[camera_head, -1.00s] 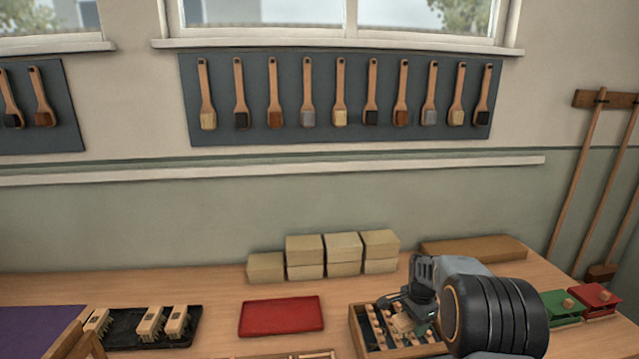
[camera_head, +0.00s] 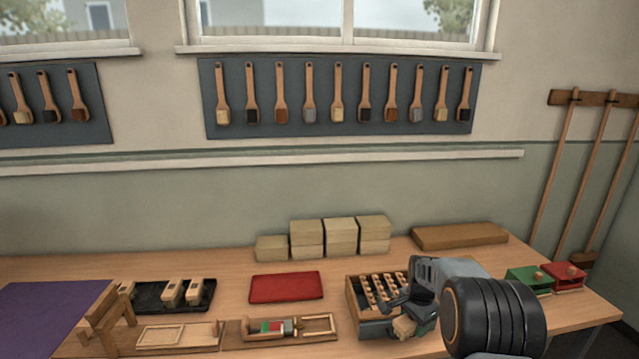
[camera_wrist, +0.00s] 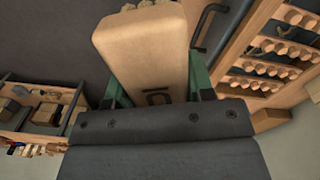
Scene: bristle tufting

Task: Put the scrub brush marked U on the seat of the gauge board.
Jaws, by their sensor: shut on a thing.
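My gripper (camera_head: 408,312) is shut on a light wooden scrub brush block (camera_head: 404,328), held near the front of a wooden crate. In the wrist view the block (camera_wrist: 145,45) sits between the green-lined fingers of my gripper (camera_wrist: 158,84). A dark mark on its near end is partly hidden, so I cannot read it surely. What looks like the gauge board (camera_head: 235,338) lies left of the gripper, near the front of the bench. It carries a red and green zone (camera_head: 270,326) and a framed wooden seat (camera_head: 319,325), which looks empty.
The wooden crate (camera_head: 352,300) holds rows of pegs. A black tray (camera_head: 150,301) holds several brush blocks. A red mat (camera_head: 286,287), another framed board (camera_head: 178,336), a wooden stand (camera_head: 105,318) and stacked blocks (camera_head: 340,235) surround it. Green (camera_head: 528,280) and red (camera_head: 563,276) boxes stand right.

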